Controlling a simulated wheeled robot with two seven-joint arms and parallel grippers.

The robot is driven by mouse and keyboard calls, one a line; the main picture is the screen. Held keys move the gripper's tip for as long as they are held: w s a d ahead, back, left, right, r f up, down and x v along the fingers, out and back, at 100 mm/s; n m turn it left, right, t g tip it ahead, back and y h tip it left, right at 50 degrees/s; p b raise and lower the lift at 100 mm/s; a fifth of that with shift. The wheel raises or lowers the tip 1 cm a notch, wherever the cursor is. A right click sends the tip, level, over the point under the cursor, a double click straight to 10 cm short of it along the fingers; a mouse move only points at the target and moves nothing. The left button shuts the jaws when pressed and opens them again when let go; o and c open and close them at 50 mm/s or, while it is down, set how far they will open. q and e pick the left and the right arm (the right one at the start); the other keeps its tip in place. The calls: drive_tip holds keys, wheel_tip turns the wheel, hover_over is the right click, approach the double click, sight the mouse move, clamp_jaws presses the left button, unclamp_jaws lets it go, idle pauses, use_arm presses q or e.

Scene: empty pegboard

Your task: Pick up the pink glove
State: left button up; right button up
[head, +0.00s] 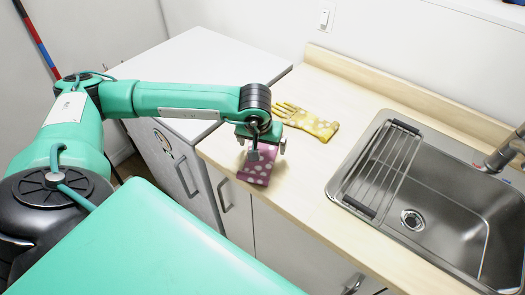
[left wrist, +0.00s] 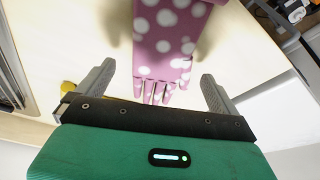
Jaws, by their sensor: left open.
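The pink glove (head: 258,167) with white dots lies on the pale wooden counter near its front edge, left of the sink. My left gripper (head: 262,148) is right above it in the head view and covers part of it. In the left wrist view the glove (left wrist: 167,40) lies between and beyond the two grey fingertips. The glove's fingers point towards the gripper base. My right gripper is not in view.
A yellow dotted glove (head: 308,121) lies behind the pink one. A steel sink (head: 449,175) with a wire rack (head: 384,170) takes up the right side. A white cabinet (head: 205,62) stands at the back left. Counter between pink glove and sink is clear.

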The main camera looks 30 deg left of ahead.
sight(263, 151)
use_arm(q)
drive_tip(key=shift+p+x, duration=0.35)
drive_tip(key=shift+x, duration=0.9)
drive_tip(key=shift+w+a+f, duration=0.1)
drive_tip(key=shift+w+f, duration=0.15)
drive_tip(key=shift+f, duration=0.05)
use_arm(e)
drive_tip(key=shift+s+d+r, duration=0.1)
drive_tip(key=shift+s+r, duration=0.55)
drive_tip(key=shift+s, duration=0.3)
use_arm(q)
drive_tip(key=shift+f+b, duration=0.2)
drive_tip(key=shift+b, duration=0.1)
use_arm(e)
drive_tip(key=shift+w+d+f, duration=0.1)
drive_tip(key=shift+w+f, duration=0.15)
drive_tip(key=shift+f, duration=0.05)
use_arm(q)
drive_tip(key=c, duration=1.1)
drive_tip(key=shift+c, duration=0.2)
drive_tip(key=shift+r, duration=0.15)
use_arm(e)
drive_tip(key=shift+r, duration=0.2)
